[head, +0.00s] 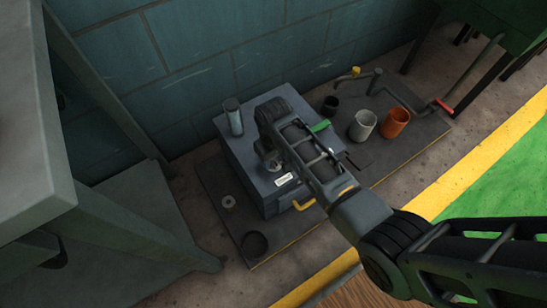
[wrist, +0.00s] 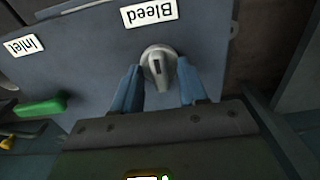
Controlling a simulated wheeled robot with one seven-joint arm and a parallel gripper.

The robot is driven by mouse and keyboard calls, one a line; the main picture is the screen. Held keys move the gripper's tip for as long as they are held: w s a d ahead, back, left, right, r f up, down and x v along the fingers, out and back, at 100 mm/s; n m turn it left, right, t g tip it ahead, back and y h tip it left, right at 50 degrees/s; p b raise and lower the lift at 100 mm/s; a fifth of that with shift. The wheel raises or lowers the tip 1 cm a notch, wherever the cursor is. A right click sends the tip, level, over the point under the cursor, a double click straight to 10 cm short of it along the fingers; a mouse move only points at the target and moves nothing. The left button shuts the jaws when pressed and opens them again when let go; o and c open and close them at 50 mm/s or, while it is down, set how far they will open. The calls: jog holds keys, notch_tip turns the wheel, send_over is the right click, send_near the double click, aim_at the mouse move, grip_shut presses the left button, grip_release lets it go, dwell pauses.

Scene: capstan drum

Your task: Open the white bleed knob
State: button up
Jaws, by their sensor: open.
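The white bleed knob (wrist: 158,66) is a round pale knob with a raised ridge, on the blue-grey face of a box below a white label reading "Bleed", which appears upside down. My gripper (wrist: 157,82) is open, with one blue finger on each side of the knob's lower part. I cannot tell whether the fingers touch it. In the head view the knob (head: 273,163) shows small on top of the box (head: 240,150), partly hidden by my arm. The Bleed label (head: 284,180) lies in front of it.
A green handle (wrist: 42,106) and an "Inlet" label (wrist: 22,46) are on the same face. A clear cylinder (head: 233,116) stands on the box's left corner. A yellow handle (head: 304,203) is at its front. A grey cup (head: 362,125) and an orange cup (head: 395,122) stand to the right.

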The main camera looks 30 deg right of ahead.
grip_shut()
jog(key=shift+r+m+p, duration=0.1)
jog(key=shift+m+p, duration=0.2)
jog(key=shift+p, duration=0.1)
jog(key=m+p, duration=0.2)
jog(key=shift+r+m, duration=0.1)
jog(key=shift+m, duration=0.3)
jog(key=m+p, duration=0.3)
jog(key=m, duration=0.2)
jog(key=m+p, duration=0.2)
jog(key=m, duration=0.3)
jog(key=shift+f+m+p, duration=0.2)
jog(key=shift+m+p, duration=0.25)
jog(key=shift+m, duration=1.75)
